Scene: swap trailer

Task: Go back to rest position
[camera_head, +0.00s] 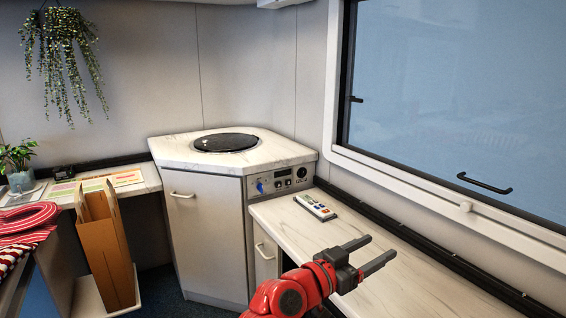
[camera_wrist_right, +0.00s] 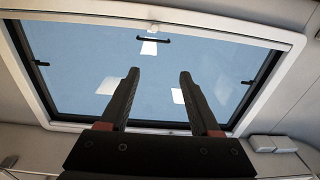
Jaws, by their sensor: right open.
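My right gripper (camera_head: 376,256) is at the end of a red arm in the lower middle of the head view. It is raised above the right-hand counter (camera_head: 425,285) and points to the right, toward the window. In the right wrist view the two dark fingers (camera_wrist_right: 158,95) stand wide apart with nothing between them, and the window (camera_wrist_right: 150,60) fills the space behind. My left gripper does not show in either view.
A corner cabinet (camera_head: 205,235) with a round dark hob (camera_head: 226,142) stands at the middle back. At left are a cardboard box (camera_head: 105,255), red-striped cloth (camera_head: 25,222) and plants.

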